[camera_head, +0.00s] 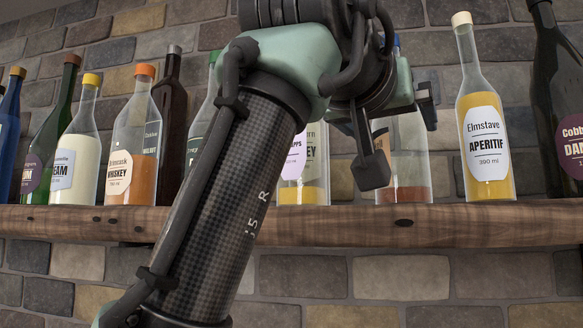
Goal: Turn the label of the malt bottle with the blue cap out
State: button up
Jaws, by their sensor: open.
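The bottle with the blue cap (397,41) stands upright on the wooden shelf behind my gripper. Its clear lower body (408,165) holds a little reddish-brown liquid. My gripper (400,138) is open in front of this bottle. One dark finger hangs over its left part and the other is near its upper right. The gripper and wrist hide the neck and shoulder. Whether the fingers touch the glass cannot be told.
The wooden shelf (480,226) runs across the brick wall. An Elmstave aperitif bottle (485,130) and a dark bottle (555,100) stand to the right. A partly hidden yellow-liquid bottle (312,195) is to the left. Several bottles, including a whiskey bottle (134,140), stand farther left.

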jog(key=shift+p+x, duration=1.45)
jog(key=shift+x, duration=1.1)
jog(key=c, duration=1)
jog(key=shift+s+d+n+t+y+b, duration=0.15)
jog(key=shift+n+t+y+b, duration=0.75)
jog(key=shift+y, duration=0.5)
jog(key=n+t+y, duration=0.1)
jog(key=n+y, duration=0.2)
jog(key=y, duration=0.1)
jog(key=shift+r, duration=0.1)
jog(key=n+y, duration=0.1)
jog(key=y, duration=0.1)
jog(key=shift+n+t+y, duration=0.3)
jog(key=o, duration=1)
